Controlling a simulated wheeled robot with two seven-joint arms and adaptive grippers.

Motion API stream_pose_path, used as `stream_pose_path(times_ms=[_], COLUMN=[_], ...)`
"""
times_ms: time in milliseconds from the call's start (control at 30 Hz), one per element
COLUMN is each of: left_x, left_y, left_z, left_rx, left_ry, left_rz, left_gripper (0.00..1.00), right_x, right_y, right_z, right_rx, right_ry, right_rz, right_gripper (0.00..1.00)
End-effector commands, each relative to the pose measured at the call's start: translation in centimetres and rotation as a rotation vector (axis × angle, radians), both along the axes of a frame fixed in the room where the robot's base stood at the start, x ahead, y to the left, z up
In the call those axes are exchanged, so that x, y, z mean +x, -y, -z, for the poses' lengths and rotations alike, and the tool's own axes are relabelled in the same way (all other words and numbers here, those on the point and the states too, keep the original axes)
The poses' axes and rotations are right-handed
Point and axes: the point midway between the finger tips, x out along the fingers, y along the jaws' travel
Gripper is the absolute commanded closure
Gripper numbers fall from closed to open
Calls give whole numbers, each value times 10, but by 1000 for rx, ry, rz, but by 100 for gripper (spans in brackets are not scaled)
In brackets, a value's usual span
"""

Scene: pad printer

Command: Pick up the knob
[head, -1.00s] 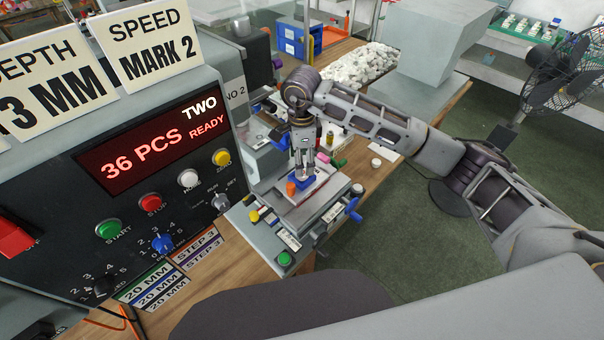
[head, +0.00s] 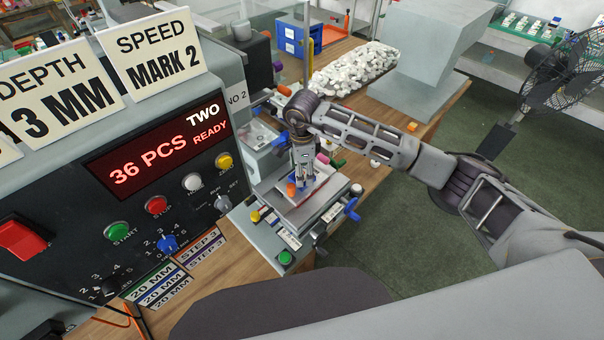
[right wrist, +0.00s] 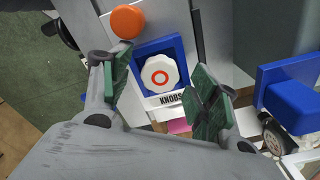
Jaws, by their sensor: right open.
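The knob (right wrist: 159,75) is white, scalloped and round with a red ring on top. It sits in a blue square holder (right wrist: 143,51) above a label reading KNOBS, seen in the right wrist view. My right gripper (right wrist: 160,68) is open, with one green-padded finger on each side of the knob and nothing held. In the head view my right gripper (head: 303,182) points down over the printer's work plate, and it hides the knob there. My left gripper is not in view.
An orange cap (right wrist: 127,21) stands beside the holder, close to one finger; it also shows in the head view (head: 291,190). A blue block (right wrist: 295,95) is to the right. The control panel (head: 130,205) stands left of the arm. White parts (head: 355,68) lie piled behind.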

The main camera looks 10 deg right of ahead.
Motion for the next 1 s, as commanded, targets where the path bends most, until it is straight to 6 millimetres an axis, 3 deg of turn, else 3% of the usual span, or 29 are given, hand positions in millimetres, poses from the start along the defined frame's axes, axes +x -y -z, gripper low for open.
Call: stream_pose_path(times_ms=[433, 700, 1000], left_x=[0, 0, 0], left_y=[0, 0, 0], left_z=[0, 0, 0], left_rx=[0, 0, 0], left_ry=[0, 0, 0], left_rz=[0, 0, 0], left_gripper=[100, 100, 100], right_x=[0, 0, 0], right_y=[0, 0, 0], right_z=[0, 0, 0], right_rx=[0, 0, 0], right_ry=[1, 1, 1], right_rz=[0, 0, 0], right_gripper=[40, 75, 77])
